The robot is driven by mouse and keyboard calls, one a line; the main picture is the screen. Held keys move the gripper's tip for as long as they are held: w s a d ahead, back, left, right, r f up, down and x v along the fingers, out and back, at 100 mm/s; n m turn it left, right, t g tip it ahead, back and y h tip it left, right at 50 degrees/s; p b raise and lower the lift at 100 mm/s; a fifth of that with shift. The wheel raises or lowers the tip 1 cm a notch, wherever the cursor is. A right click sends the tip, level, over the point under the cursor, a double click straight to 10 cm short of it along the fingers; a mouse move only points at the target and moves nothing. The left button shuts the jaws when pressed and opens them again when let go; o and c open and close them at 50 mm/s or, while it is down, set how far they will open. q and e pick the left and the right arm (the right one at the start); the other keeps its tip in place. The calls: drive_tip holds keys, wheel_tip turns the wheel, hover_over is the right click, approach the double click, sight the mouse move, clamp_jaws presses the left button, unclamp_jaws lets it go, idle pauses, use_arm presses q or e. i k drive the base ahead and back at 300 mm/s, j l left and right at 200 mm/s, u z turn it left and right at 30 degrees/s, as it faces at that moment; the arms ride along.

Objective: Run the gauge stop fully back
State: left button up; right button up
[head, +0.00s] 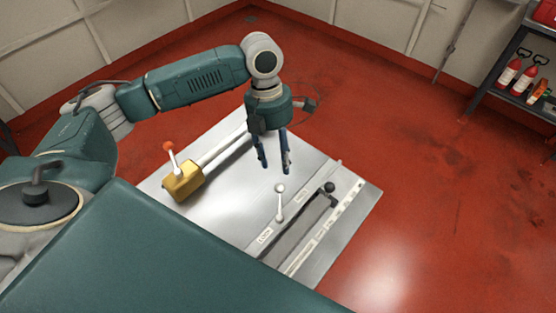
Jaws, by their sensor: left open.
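A metal plate (222,212) lies below my left arm. On its left part a yellow block (183,182), which looks like the gauge stop, sits at the near left end of two pale parallel rods (225,148). A white lever with an orange-red ball knob (168,146) rises from the block. My left gripper (275,168) points down over the plate, to the right of the block and apart from it. It is open, with nothing between its fingers. The gripper hides the far right end of the rods. My right gripper is out of view.
A white ball-ended lever (280,203) stands near the plate's middle, just below the gripper. A black knob (329,187) is at the far end of a dark slot (296,228). A shelf (512,98) with red bottles is at far right. The red floor (430,200) is clear.

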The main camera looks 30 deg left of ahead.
sight(329, 186)
drive_tip(key=k+l, duration=1.65)
